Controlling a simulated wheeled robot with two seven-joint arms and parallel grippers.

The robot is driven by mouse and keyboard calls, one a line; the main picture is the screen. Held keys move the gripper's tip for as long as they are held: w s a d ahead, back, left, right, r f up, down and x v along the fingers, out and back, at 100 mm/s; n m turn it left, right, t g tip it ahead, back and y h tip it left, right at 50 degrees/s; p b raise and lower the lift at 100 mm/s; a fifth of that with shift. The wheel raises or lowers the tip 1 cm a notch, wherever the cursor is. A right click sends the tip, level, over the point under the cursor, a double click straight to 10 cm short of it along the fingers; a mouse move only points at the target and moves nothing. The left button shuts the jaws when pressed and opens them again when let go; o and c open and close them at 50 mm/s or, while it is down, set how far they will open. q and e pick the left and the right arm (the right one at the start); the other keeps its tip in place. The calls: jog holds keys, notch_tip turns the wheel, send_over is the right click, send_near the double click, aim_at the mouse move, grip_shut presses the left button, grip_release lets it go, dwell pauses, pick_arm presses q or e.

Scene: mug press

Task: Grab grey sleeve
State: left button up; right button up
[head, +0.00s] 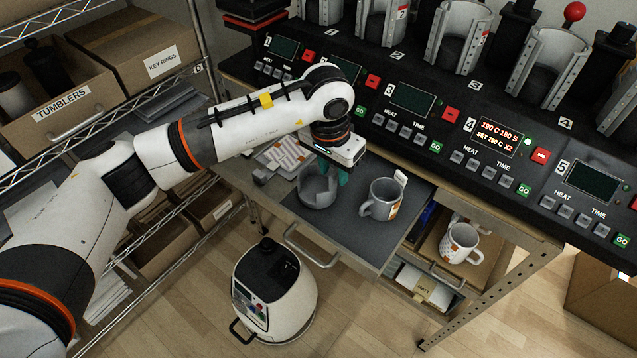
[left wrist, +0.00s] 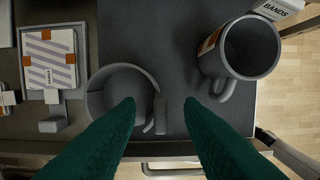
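The grey sleeve (head: 316,190) is an open-topped, split ring standing on the dark mat of the pulled-out drawer. In the left wrist view the sleeve (left wrist: 92,101) shows from above, with its split and upright tabs toward the fingers. My left gripper (head: 338,172) points down at the sleeve's right and far side. Its green fingertips (left wrist: 160,105) are apart, with the sleeve's tabs showing between them; nothing appears clamped. The left fingertip overlaps the ring in the wrist view; I cannot tell whether it touches. My right gripper is in neither view.
Another mug (head: 460,243) stands lower right. The press row (head: 440,110) rises behind. A wheeled white robot (head: 272,290) is on the floor below.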

pick_arm(q)
grip_shut()
dwell(0.4)
